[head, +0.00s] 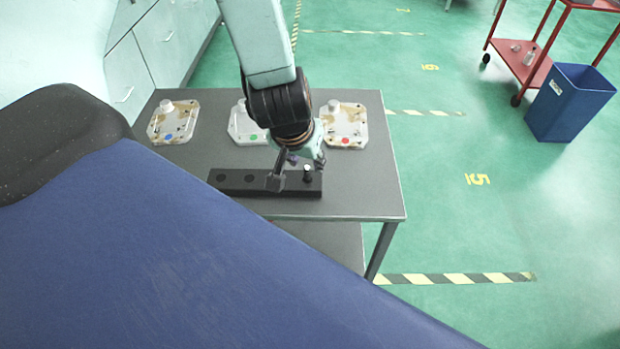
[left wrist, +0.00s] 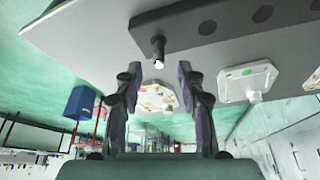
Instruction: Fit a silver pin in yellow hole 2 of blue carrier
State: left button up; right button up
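A black bar (head: 240,182) with dark round holes lies near the front of the grey table. A single pin (head: 307,172) stands upright at its right end; its pale tip shows in the left wrist view (left wrist: 158,65). My left gripper (head: 297,172) is over that end of the bar. In the left wrist view its fingers (left wrist: 158,75) are apart, with the pin seen between their tips and nothing gripped. Carrier holes are too small to tell apart. My right gripper is not in view.
A green-dotted carrier (head: 241,126) stands at the middle, partly behind my arm, and a red-dotted carrier (head: 344,120) at the right. The grey table (head: 365,190) is clear at its front right. A blue bin (head: 568,102) and a red trolley (head: 522,62) stand on the floor.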

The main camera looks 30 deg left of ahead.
aim_at(307, 168)
pick_arm(q)
notch_tip(307, 168, down, 2)
jog(key=shift+d+f+b, duration=0.1)
jog(key=shift+f+b, duration=0.1)
jog(key=shift+b, duration=0.35)
jog(key=shift+w+a+f, duration=0.2)
jog(key=shift+w+f, duration=0.05)
jog(key=shift+f, duration=0.35)
jog(key=shift+w, duration=0.25)
jog(key=shift+s, duration=0.25)
jog(key=c, duration=0.4)
jog(key=shift+w+d, duration=0.1)
jog(key=shift+w, duration=0.1)
grip_shut()
jog(key=shift+s, duration=0.1)
